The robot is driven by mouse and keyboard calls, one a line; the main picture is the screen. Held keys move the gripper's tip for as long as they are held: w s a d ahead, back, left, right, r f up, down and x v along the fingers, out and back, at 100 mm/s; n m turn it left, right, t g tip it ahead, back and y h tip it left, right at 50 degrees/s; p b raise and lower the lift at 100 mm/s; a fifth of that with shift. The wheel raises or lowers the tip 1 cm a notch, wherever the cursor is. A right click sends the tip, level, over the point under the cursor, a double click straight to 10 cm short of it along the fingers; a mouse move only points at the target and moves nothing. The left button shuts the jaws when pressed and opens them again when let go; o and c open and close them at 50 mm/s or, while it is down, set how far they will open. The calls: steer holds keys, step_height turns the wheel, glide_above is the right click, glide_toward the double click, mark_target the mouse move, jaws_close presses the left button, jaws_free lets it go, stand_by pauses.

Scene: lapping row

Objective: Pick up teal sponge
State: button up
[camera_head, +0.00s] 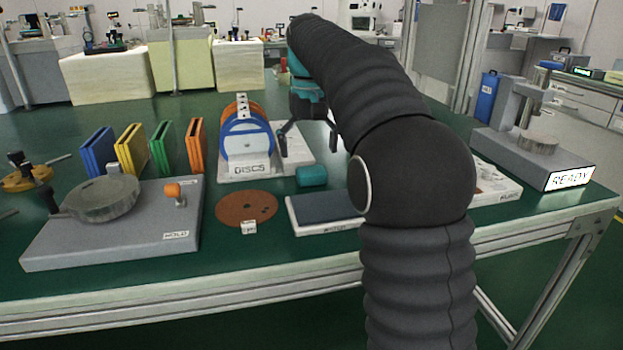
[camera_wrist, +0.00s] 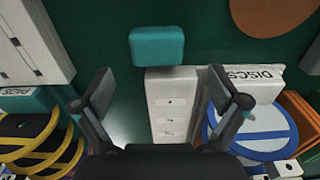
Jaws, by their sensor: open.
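The teal sponge (camera_head: 312,176) is a small rounded block lying on the green table, just right of the disc rack and behind a dark flat pad. In the wrist view the sponge (camera_wrist: 156,46) shows whole at the upper middle, beyond my fingertips and roughly centred between them. My gripper (camera_wrist: 160,84) is open and empty, its two fingers spread wide, apart from the sponge. In the head view my gripper (camera_head: 306,138) hangs behind the sponge and above the rack's white base; my arm hides part of this area.
The disc rack (camera_head: 237,171), marked DISCS, stands left of the sponge. A dark pad on a white base (camera_head: 322,208) lies in front. A brown perforated disc (camera_head: 246,208) lies to the left. Several coloured upright cases (camera_head: 130,150) and a grey HOLD plate (camera_head: 110,245) are farther left.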

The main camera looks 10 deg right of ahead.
mark_target(311, 169)
steer(key=f, duration=0.3)
steer(key=f+b, duration=0.1)
steer(key=f, duration=0.1)
steer(key=shift+s+d, duration=0.15)
steer(key=shift+s, duration=0.15)
steer(key=c, duration=1)
